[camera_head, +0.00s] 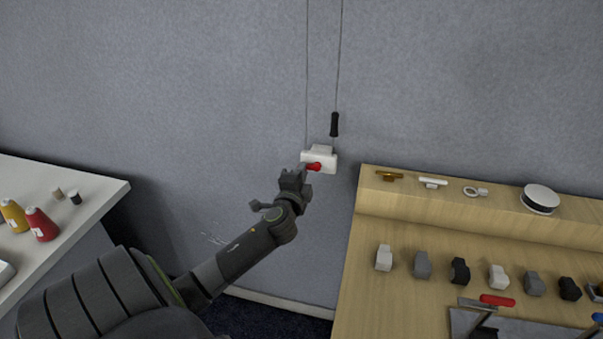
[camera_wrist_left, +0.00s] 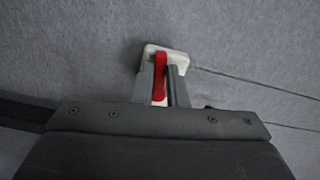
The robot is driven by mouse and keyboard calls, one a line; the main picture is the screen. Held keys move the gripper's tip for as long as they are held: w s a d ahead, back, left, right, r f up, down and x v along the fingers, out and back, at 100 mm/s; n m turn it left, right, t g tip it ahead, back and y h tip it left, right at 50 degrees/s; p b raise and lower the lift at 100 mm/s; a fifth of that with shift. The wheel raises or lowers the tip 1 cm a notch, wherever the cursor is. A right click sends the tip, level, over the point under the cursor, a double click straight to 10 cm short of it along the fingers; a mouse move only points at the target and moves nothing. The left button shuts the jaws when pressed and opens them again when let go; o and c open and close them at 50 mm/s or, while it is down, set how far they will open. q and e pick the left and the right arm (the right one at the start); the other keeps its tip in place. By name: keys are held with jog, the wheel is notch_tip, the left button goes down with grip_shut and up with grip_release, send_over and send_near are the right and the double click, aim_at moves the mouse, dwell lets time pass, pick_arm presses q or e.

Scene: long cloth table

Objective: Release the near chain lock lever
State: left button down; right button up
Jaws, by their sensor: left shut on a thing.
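The chain lock is a white block (camera_head: 322,157) fixed to the grey wall, with a red lever (camera_head: 315,167) at its front. My left gripper (camera_head: 303,174) reaches it from the lower left and is shut on the red lever. In the left wrist view the lever (camera_wrist_left: 160,77) stands between the two grey fingers (camera_wrist_left: 160,88), with the white block (camera_wrist_left: 172,56) behind it. The fingers hide part of the lever and block. My right gripper is not in view.
Two thin cords run up the wall from the lock, one with a black handle (camera_head: 335,124). A wooden display table (camera_head: 375,215) with several small blocks stands at the right. A white table (camera_head: 95,192) with thread cones is at the left.

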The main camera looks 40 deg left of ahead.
pick_arm(q)
jog(key=c, duration=1.4)
grip_release()
jog(key=shift+c, duration=0.2)
jog(key=shift+s, duration=0.1)
jog(key=b+v, duration=0.2)
jog(key=v, duration=1.5)
jog(key=shift+b, duration=0.3)
jog(key=shift+s, duration=0.1)
